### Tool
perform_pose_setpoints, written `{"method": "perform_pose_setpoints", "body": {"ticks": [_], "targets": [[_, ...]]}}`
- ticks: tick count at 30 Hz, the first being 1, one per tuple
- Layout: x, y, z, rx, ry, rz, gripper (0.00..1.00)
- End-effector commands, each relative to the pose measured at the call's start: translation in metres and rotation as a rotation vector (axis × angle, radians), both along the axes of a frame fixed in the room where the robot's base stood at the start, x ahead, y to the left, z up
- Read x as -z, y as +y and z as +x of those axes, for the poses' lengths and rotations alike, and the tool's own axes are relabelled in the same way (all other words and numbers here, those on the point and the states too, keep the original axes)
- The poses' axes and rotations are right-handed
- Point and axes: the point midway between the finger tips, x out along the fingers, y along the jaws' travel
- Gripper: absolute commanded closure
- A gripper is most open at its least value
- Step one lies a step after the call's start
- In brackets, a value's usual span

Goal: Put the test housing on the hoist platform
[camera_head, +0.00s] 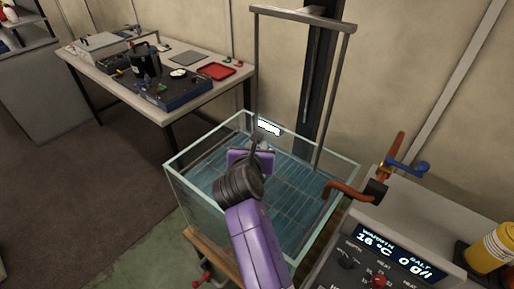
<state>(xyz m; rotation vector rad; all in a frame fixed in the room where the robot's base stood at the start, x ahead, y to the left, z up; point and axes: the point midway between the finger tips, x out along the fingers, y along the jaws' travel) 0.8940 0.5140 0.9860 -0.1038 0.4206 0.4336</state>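A dark cylinder (146,65), which looks like the test housing, stands upright on a blue mat or tray on the table at the upper left. The hoist has a grey frame (340,85) rising from a glass tank. Its slatted platform (295,195) shows through the tank, low down in bluish water. My purple arm reaches over the tank from the front. My gripper (262,145) is at the tank's far side, well to the right of the dark cylinder. My wrist mostly hides its fingers, and I see nothing clearly held.
The glass tank's rim (200,143) surrounds the platform. The table (115,80) also holds a red tray (216,71) and small parts. A control console (385,245) with a display, copper pipe (352,192) and blue valve handle (408,168) stands right.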

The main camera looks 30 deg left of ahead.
Motion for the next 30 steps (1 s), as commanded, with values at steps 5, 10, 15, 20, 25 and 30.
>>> {"method": "perform_pose_setpoints", "body": {"ticks": [5,10,15,20,25,30], "targets": [[0.0029,0.0007,0.0006,-0.001,-0.005,0.004,1.00],[0.0030,0.0006,0.0006,-0.001,-0.005,0.004,1.00],[0.0074,0.0000,0.0003,0.000,-0.001,0.002,0.64],[0.0075,0.0001,0.0002,0.000,-0.001,0.002,0.52],[0.0073,0.0001,0.0001,-0.001,-0.002,0.001,0.52],[0.0036,-0.0013,-0.0027,-0.001,-0.002,0.001,0.52]]}}
